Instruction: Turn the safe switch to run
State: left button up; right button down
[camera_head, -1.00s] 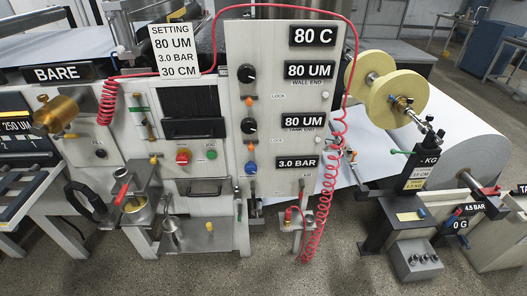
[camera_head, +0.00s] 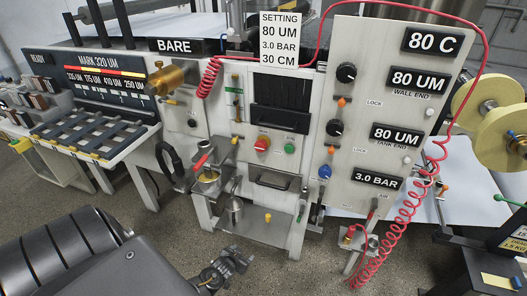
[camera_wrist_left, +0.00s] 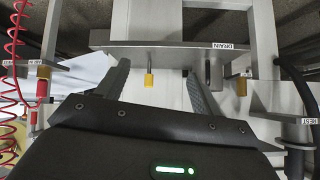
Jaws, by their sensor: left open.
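I cannot make out a label reading safe or run, so the safe switch is not certain. The machine front (camera_head: 225,95) carries a red button (camera_head: 262,144) on a yellow base, a green button (camera_head: 290,149) and a black knob (camera_head: 192,123). My left gripper (camera_head: 228,266) is low in front of the machine, below and apart from these controls. In the left wrist view its two fingers (camera_wrist_left: 160,88) stand apart with nothing between them. Beyond them is a grey shelf marked DRAIN (camera_wrist_left: 185,53) with a yellow-tipped peg (camera_wrist_left: 150,80). My right gripper is not in view.
A coiled red hose (camera_head: 405,215) hangs at the right. A slatted rack (camera_head: 90,135) is at the left. The floor before the machine is open.

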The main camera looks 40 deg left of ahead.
pick_arm(q)
jog(key=w+a+r+n+t+y+b, duration=0.1)
jog(key=w+a+r+t, duration=0.15)
jog(key=w+r, duration=0.45)
jog(key=w+a+r+n+t, duration=0.1)
jog(key=w+a+r+t, duration=0.15)
jog(key=w+r, duration=0.45)
jog(key=n+t+y+b, duration=0.1)
jog(key=n+t+y, duration=0.1)
jog(key=n+t, duration=0.1)
send_near(259, 148)
jog(key=shift+m, duration=0.3)
jog(key=p+x, duration=0.1)
jog(key=x, duration=1)
jog(key=shift+w, duration=0.35)
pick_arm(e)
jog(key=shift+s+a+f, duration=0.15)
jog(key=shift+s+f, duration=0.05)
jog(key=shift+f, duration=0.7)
